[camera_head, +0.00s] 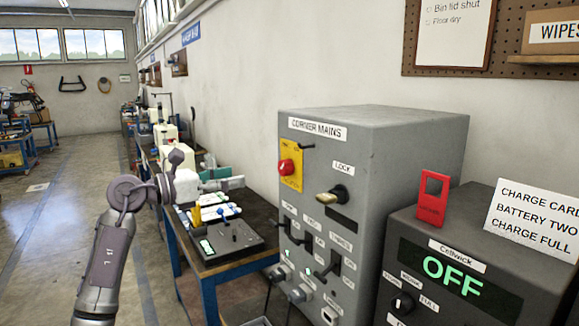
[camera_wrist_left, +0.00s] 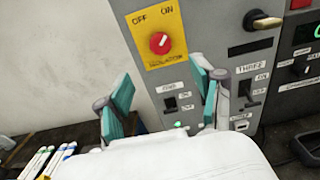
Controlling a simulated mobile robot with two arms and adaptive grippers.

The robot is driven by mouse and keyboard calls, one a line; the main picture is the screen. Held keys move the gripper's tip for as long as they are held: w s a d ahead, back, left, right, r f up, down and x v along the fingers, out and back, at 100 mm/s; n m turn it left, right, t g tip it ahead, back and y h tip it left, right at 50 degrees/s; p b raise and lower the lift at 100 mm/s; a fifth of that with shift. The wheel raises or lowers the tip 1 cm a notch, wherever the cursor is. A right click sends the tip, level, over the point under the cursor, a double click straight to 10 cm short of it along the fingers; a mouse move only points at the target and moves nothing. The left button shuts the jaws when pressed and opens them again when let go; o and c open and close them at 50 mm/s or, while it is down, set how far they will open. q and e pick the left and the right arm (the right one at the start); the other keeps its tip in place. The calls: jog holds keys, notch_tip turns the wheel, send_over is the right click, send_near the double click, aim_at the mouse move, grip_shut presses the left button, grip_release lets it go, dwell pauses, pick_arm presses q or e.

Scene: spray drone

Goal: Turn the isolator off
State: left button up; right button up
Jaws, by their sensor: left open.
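The isolator is a red rotary knob (camera_head: 286,167) on a yellow plate (camera_head: 291,151) at the upper left of the grey CORNER MAINS cabinet (camera_head: 375,135). In the left wrist view the knob (camera_wrist_left: 159,43) sits under OFF on the left and ON on the right; its small white mark seems to lean up and right, toward ON. My left gripper (camera_head: 232,182) is left of the cabinet in the head view. In the left wrist view its teal fingers (camera_wrist_left: 163,95) are spread, empty and apart from the knob, which appears above and between them. My right gripper is not in view.
A brass key-like handle (camera_head: 330,197) marked LOCK and several black toggle switches (camera_head: 325,268) stick out of the cabinet front. A dark charger box (camera_head: 470,250) reading OFF, with a red tag (camera_head: 432,197), stands to the right. A cluttered workbench (camera_head: 240,262) lies left; floor beyond is open.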

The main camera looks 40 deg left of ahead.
pick_arm(q)
jog(key=p, duration=0.3)
send_near(281, 167)
jog(key=w, duration=0.2)
jog(key=x, duration=0.1)
jog(key=p+x, duration=0.1)
jog(key=x, duration=0.3)
jog(key=shift+d+r, duration=0.2)
jog(key=shift+d, duration=0.1)
jog(key=shift+w+d+p, duration=0.1)
jog(key=shift+w+p, duration=0.2)
jog(key=shift+w, duration=0.15)
jog(key=shift+w+d+f, duration=0.15)
jog(key=shift+w, duration=0.35)
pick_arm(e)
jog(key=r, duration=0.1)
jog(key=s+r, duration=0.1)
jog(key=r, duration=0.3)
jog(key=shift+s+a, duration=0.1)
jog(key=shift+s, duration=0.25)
pick_arm(q)
jog(key=c, duration=1.1)
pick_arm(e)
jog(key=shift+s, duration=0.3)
